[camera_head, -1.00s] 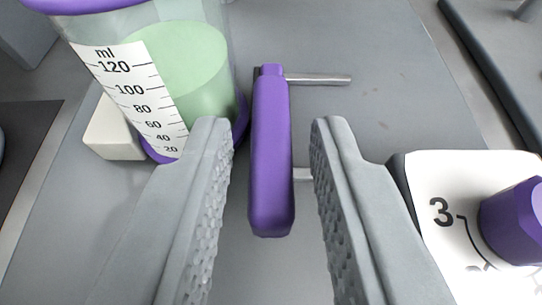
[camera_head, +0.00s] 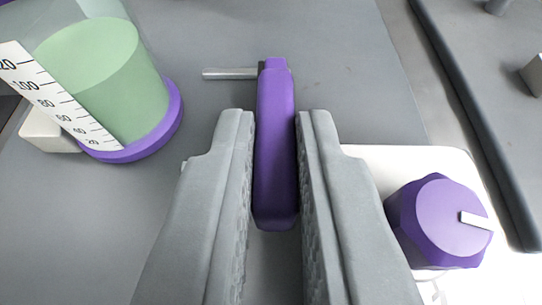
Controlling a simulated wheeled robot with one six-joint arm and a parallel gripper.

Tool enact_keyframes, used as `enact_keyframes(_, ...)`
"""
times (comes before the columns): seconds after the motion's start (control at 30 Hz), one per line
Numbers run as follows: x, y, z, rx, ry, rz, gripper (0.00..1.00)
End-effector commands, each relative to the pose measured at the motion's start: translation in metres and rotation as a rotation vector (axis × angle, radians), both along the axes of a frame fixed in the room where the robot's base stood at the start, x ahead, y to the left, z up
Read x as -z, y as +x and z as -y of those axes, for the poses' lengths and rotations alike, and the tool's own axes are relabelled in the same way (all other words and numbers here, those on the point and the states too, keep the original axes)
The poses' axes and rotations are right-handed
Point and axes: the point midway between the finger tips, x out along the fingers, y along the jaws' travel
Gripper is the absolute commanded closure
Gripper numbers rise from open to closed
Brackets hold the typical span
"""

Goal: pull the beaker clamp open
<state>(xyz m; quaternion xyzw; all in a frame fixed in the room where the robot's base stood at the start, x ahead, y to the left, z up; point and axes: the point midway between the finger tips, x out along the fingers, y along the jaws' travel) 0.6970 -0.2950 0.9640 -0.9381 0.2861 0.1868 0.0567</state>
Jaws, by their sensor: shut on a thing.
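The beaker clamp's purple handle (camera_head: 276,150) stands in the middle of the head view. A metal rod (camera_head: 230,73) runs left from its far end. My gripper (camera_head: 275,130) is shut on the handle, one finger on each side. The beaker (camera_head: 110,80), with green content and a white ml scale, stands upright to the left in a purple base ring (camera_head: 172,118). A wide gap lies between it and the handle. The near end of the clamp's mechanism is hidden by my fingers.
A purple knob (camera_head: 432,222) on a white panel (camera_head: 392,158) is close to the right of my right finger. A white block (camera_head: 45,132) sits behind the beaker's left side. The grey surface (camera_head: 340,60) beyond the handle is clear.

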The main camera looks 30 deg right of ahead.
Motion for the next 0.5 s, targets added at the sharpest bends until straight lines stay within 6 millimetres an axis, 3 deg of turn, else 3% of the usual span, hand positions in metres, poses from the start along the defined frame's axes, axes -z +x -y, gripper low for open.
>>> enact_keyframes(0.07,-0.0002,-0.0011,0.0016,0.004,-0.001,0.000,1.00)
enact_keyframes(0.1,-0.0002,-0.0011,0.0017,0.004,-0.001,0.000,0.86)
enact_keyframes(0.2,-0.0001,-0.0010,0.0015,0.004,-0.001,0.000,0.66)
enact_keyframes(0.5,0.0003,-0.0008,0.0011,0.004,-0.001,0.000,0.65)
